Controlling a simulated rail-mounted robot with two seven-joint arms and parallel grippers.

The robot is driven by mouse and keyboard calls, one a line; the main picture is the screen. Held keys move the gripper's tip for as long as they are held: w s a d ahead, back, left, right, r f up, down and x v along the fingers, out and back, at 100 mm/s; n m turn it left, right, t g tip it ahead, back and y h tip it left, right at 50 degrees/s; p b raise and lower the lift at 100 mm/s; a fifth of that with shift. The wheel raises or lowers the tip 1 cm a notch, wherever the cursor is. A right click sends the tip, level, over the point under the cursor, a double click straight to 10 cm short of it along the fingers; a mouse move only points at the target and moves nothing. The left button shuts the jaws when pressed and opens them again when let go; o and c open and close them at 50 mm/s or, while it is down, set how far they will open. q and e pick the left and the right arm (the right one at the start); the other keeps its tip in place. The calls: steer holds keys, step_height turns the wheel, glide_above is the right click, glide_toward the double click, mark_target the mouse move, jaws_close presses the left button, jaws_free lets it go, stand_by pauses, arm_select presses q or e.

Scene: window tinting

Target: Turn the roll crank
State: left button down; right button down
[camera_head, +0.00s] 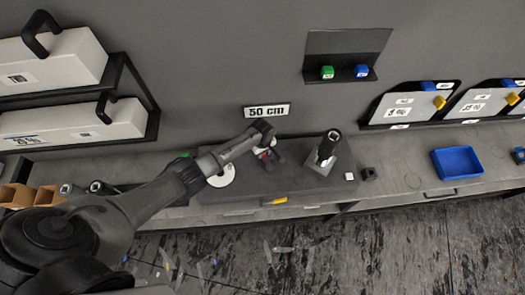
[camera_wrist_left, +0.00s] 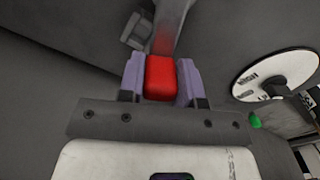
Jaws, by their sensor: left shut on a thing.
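The crank's red grip (camera_wrist_left: 160,78) sits between the two pale purple fingers of my left gripper (camera_wrist_left: 161,80) in the left wrist view. The gripper is shut on it. A grey crank arm (camera_wrist_left: 176,30) runs up from the red grip. In the head view my left gripper (camera_head: 268,158) is at the back of the dark grey bench unit (camera_head: 310,190), below the "50 cm" sign (camera_head: 266,111). The crank is mostly hidden there by my gripper and wrist. My right gripper is not in view.
A white disc (camera_head: 221,176), also in the wrist view (camera_wrist_left: 272,78), is beside my left arm. A black upright tool (camera_head: 328,147) stands right of the gripper. A blue tray (camera_head: 457,163) lies further right. White boxes (camera_head: 70,118) fill the left wall racks.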

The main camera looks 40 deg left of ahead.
arm_select(q)
steer(key=c, duration=0.8)
jaws_free()
step_height(320, 180, up, 14)
steer(key=shift+p, duration=0.4)
steer(key=shift+f, duration=0.1)
